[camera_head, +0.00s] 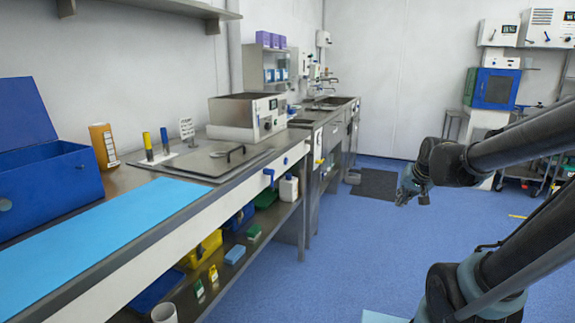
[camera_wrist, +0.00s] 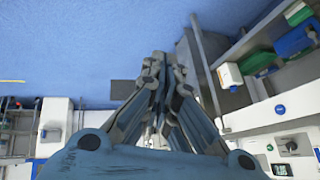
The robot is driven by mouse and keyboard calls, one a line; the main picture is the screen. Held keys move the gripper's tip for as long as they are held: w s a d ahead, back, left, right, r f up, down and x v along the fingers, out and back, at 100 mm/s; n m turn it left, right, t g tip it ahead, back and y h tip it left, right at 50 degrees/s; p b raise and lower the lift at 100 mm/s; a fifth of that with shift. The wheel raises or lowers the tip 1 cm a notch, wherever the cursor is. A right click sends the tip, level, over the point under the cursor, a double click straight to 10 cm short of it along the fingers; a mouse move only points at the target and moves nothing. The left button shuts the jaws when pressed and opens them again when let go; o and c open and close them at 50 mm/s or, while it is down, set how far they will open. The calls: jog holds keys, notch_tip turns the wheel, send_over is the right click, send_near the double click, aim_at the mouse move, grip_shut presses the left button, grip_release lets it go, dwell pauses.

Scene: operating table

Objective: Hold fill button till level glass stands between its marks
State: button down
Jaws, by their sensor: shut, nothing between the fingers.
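My gripper (camera_head: 412,192) hangs in the air over the blue floor, to the right of the steel bench and apart from it. In the wrist view my gripper (camera_wrist: 158,62) has its fingers together with nothing between them. A round blue button (camera_wrist: 280,109) shows on the white bench front in the wrist view, to the right of the fingers and not touched. A blue part (camera_head: 268,174) on the bench front in the head view may be the same button. I cannot make out a level glass or its marks in either view.
The steel bench (camera_head: 190,205) carries a white device (camera_head: 246,117), a steel lid (camera_head: 215,161), a blue mat (camera_head: 110,235) and a blue box (camera_head: 45,190). The lower shelf holds bins and a white jug (camera_head: 288,189). Blue floor (camera_head: 330,245) lies free beside the bench.

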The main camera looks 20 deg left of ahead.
aim_at(286, 161)
jog(key=w+a+m+t+y, duration=0.1)
jog(key=w+a+y, duration=0.1)
jog(key=w+a, duration=0.5)
jog(key=w+a+m+t+y, duration=0.1)
jog(key=w+a, duration=0.6)
jog(key=a, duration=0.9)
jog(key=w+a+m+t+y, duration=0.1)
jog(key=w+a+t+y, duration=0.2)
jog(key=w+a, duration=0.4)
jog(key=a+y, duration=0.1)
jog(key=a, duration=0.3)
jog(key=shift+w+a+r, duration=0.15)
jog(key=shift+a, duration=0.2)
jog(key=a, duration=0.8)
jog(key=shift+w+a, duration=0.35)
jog(key=shift+a, duration=0.2)
jog(key=shift+a+r, duration=0.1)
jog(key=shift+a, duration=0.2)
